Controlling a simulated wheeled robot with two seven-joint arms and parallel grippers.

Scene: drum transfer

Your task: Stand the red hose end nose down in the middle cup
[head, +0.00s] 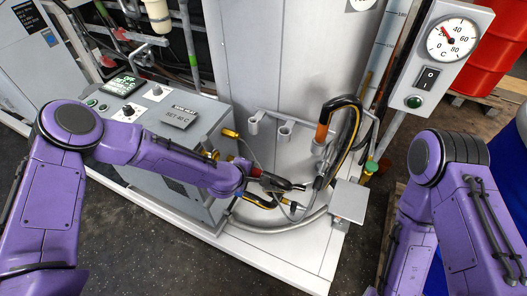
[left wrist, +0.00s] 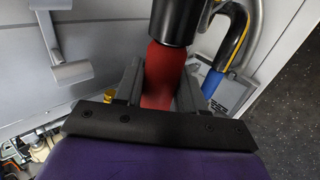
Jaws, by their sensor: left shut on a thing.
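My left gripper (head: 250,172) is shut on the red hose end (head: 258,173), which is red at the grip with a black part pointing right and slightly down. In the left wrist view, the red part (left wrist: 160,78) sits between both fingers and the black part (left wrist: 178,20) extends past them. The hose end is tilted well over, in front of and below the cup rail. The middle cup (head: 285,132) looks empty. The left cup (head: 253,122) also looks empty. My right gripper is out of view.
A black-and-yellow hose (head: 352,125) loops at the right of the rail. A grey control cabinet (head: 165,108) stands left, and a small grey shelf (head: 348,200) right.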

